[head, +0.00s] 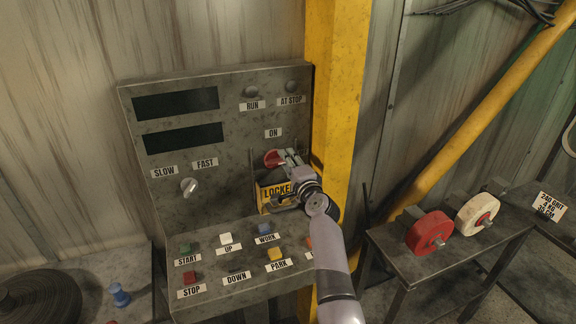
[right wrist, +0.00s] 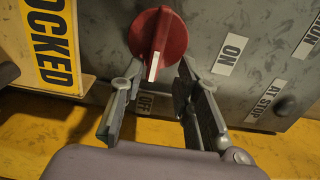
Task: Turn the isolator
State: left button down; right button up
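The isolator is a red round knob (head: 271,159) on the upright face of the grey control panel, below the ON label (head: 273,133). In the right wrist view the knob (right wrist: 160,40) has a white pointer line directed down the picture, toward the partly hidden OFF label (right wrist: 146,103). My right gripper (head: 284,160) is at the knob. In the right wrist view its fingers (right wrist: 160,72) are apart, with the tips on either side of the knob's lower edge; firm contact cannot be made out. My left gripper is not in view.
A yellow LOCKED sign (head: 268,193) sits just below the knob, partly behind my gripper. Several coloured buttons, including a white one (head: 226,239), are on the panel's sloping desk. A yellow post (head: 338,80) stands right of the panel. A side table (head: 400,262) holds grinding wheels.

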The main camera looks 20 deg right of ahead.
notch_tip(320, 180, up, 9)
jog(key=shift+a+f, duration=0.1)
dwell(0.4)
jog(key=s+d+f+n+h+b, duration=0.1)
jog(key=s+d+f+n+b, duration=0.3)
jog(key=s+f+n, duration=0.15)
jog(key=s+a+f+n+y+b, duration=0.1)
jog(key=s+a+f+n+b, duration=0.1)
jog(key=s+a+n, duration=0.3)
jog(key=s+a+f+n+b, duration=0.1)
jog(key=s+n, duration=0.3)
jog(key=s, duration=0.3)
jog(key=w+p, duration=0.1)
jog(key=w, duration=0.4)
jog(key=w+p, duration=0.1)
jog(key=w, duration=0.5)
jog(key=w+p, duration=0.1)
jog(key=w, duration=0.5)
jog(key=shift+w+a+f, duration=0.15)
jog(key=shift+w+f, duration=0.1)
